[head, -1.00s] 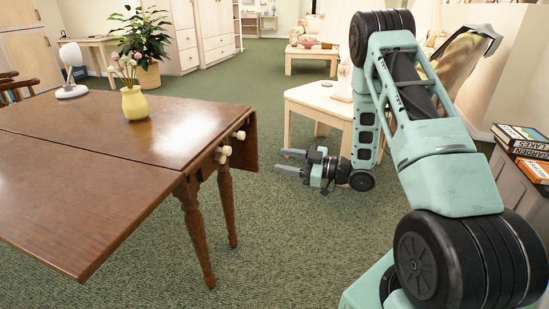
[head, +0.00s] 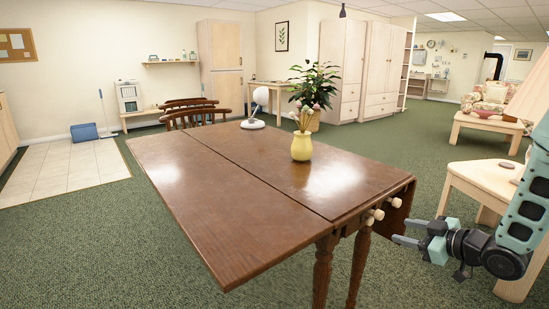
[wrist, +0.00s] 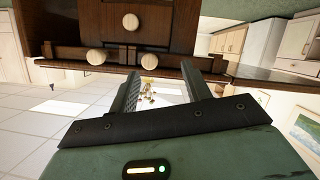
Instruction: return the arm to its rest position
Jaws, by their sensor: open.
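My gripper (head: 402,231) is at the right of the head view, level and pointing left, at the end of my pale green arm. Its two fingers are apart with nothing between them. It is beside the near right end of the brown wooden table (head: 225,205), lower than the tabletop. In the wrist view my gripper (wrist: 160,70) shows both open fingers, with the table's end (wrist: 172,18) and its round pale knobs close ahead, seen upside down. Most of my arm is outside the head view.
On the table stand a yellow vase (head: 301,147) with flowers and a white lamp-like object (head: 254,110). A pale side table (head: 480,180) is behind my arm at right. Green carpet (head: 90,245) lies clear at left.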

